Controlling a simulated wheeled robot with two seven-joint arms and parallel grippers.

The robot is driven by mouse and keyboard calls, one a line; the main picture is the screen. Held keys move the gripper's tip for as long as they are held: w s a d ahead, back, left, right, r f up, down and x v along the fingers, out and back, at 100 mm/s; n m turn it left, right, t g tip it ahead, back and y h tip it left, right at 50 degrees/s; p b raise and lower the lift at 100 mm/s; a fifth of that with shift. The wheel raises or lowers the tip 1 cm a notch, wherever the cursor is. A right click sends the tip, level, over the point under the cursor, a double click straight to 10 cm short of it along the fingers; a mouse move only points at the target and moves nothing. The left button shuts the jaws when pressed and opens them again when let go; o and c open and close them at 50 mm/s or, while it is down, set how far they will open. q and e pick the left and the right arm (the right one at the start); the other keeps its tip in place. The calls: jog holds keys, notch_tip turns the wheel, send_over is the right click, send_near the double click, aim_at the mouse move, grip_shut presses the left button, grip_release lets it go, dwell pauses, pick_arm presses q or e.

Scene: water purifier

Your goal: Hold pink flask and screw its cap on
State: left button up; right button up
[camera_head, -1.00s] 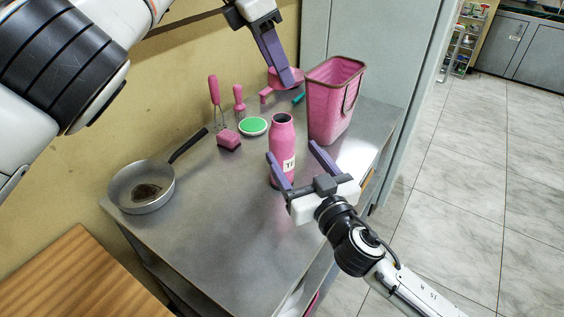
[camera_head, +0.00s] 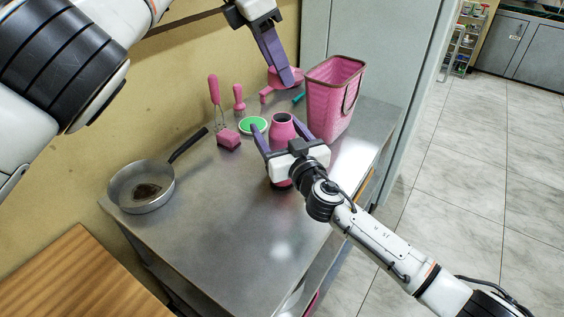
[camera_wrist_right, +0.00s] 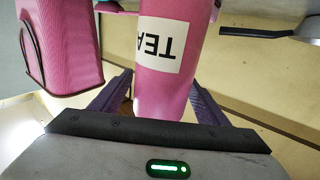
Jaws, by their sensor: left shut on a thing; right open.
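The pink flask (camera_head: 282,130) stands upright and uncapped on the metal table, its dark mouth facing up. In the right wrist view, the flask (camera_wrist_right: 168,88) shows a white label reading "TEA". My right gripper (camera_head: 278,135) is open, its purple fingers on either side of the flask; contact cannot be told. My left gripper (camera_head: 288,83) is above the back of the table, shut on a small pink thing, seemingly the cap (camera_head: 281,76), mostly hidden by the fingers.
A pink basket (camera_head: 328,103) stands right of the flask. A green-and-white disc (camera_head: 253,125), a pink sponge (camera_head: 229,139) and pink-handled utensils (camera_head: 214,90) lie or stand to the left. A pan (camera_head: 142,186) is at the far left. The table's front middle is clear.

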aim_at(278, 88)
jog(key=shift+c, duration=0.2)
jog(key=c, duration=1.5)
pick_arm(q)
jog(key=shift+f, duration=2.5)
pick_arm(e)
jog(key=shift+c, duration=0.2)
pick_arm(q)
jog(key=shift+f, duration=0.15)
jog(key=shift+d+f, duration=0.1)
jog(key=shift+f, duration=0.65)
jog(key=shift+f, duration=0.6)
jog(key=o, duration=1)
pick_arm(e)
grip_shut()
